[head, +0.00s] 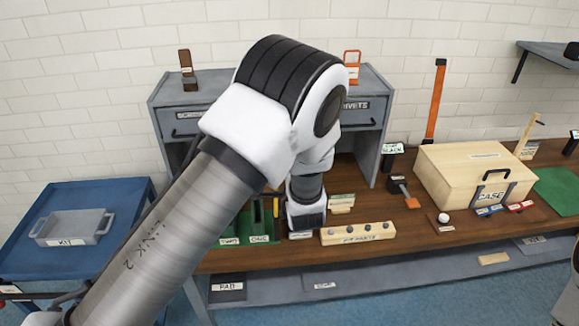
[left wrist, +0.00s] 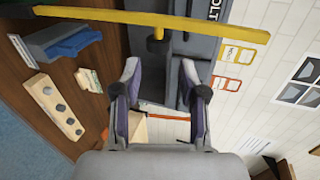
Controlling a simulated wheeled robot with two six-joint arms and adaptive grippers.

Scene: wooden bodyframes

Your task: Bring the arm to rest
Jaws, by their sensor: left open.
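My left arm (head: 165,225) comes in from the lower left of the head view, and its white and black elbow (head: 285,95) stands high in front of the grey drawer cabinet. The arm bends down there to a white wrist (head: 305,215) over the wooden bench. My left gripper is hidden behind the arm in the head view. In the left wrist view the left gripper (left wrist: 163,92) is open, with nothing seen between its fingertips. A yellow bar (left wrist: 215,28) crosses the view beyond the fingers. My right gripper is not in view.
The grey cabinet (head: 365,143) stands on the bench (head: 400,230) close behind the left arm. A block with several knobs (head: 357,233) lies beside the wrist. A wooden case (head: 475,175) stands to the right. A blue cart (head: 25,240) with a grey tray (head: 72,228) is at left.

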